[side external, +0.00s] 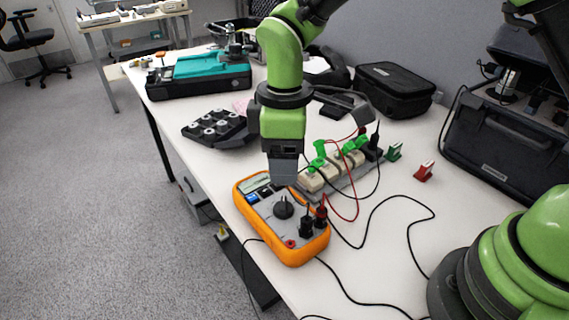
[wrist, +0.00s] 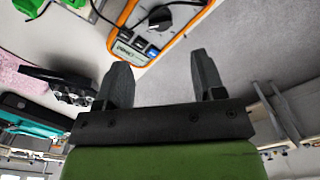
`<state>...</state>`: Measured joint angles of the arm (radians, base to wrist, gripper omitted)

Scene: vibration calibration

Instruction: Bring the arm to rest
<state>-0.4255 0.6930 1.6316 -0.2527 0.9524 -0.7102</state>
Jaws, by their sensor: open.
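My gripper (side external: 284,172) points down at the end of my green arm, just above the far end of an orange multimeter (side external: 292,252). In the wrist view its two dark fingers (wrist: 162,85) stand well apart with nothing between them. The multimeter (wrist: 119,47) also shows in the wrist view, beyond the fingers. It lies flat on the white table and has a black dial and plugs. Whether the fingertips touch it cannot be told from the side view.
A power strip (side external: 345,178) with pale adapters and green clips lies right of my gripper. Red and black cables loop over the table (side external: 375,270). A black tray (side external: 215,128), a teal-and-black case (side external: 200,75) and a black bag (side external: 393,90) stand farther back.

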